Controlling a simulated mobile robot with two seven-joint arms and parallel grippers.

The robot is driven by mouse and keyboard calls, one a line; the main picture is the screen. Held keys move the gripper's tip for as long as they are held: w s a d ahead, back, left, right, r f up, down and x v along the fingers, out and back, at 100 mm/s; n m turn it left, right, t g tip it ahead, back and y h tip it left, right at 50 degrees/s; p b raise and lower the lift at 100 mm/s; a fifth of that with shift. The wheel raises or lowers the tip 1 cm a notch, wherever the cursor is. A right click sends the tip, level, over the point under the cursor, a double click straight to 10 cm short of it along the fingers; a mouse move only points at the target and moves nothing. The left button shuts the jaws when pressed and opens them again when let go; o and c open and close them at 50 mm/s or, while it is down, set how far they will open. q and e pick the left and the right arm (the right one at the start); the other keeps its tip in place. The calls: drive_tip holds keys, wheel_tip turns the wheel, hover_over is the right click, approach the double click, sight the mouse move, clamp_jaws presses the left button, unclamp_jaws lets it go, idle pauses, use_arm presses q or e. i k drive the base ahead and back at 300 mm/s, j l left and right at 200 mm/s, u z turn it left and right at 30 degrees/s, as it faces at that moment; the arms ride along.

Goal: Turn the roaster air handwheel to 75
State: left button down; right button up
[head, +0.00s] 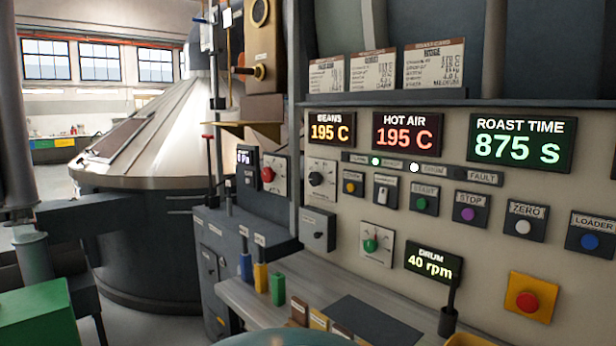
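I cannot make out a handwheel labelled roaster air in the head view. A red knob on a white plate (268,174) sits on the dark cabinet left of the main panel, beside a small display (248,157) too small to read surely. A green knob on a white plate (370,245) is low on the main panel, left of the drum display (434,263), which reads 40 rpm. A black dial (317,180) is below the beans display (332,132). The hot air display (407,134) reads 195 C. Neither gripper is in view.
A large metal cone-topped vessel (150,140) stands at left. A shelf (235,290) with blue, yellow and green items runs below the panel. A red button on a yellow plate (527,301) is at lower right. A green box (38,312) is at lower left.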

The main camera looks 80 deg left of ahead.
sight(268, 175)
drive_tip(key=u, duration=2.9)
drive_tip(key=i+z, duration=0.1)
drive_tip(key=z, duration=0.65)
drive_tip(key=i+j+z, duration=0.15)
drive_tip(key=j+z, duration=0.75)
drive_tip(key=i+j+z, duration=0.15)
drive_tip(key=j, duration=0.4)
drive_tip(key=j+z, duration=0.15)
drive_tip(key=j, duration=1.5)
drive_tip(key=z, duration=0.05)
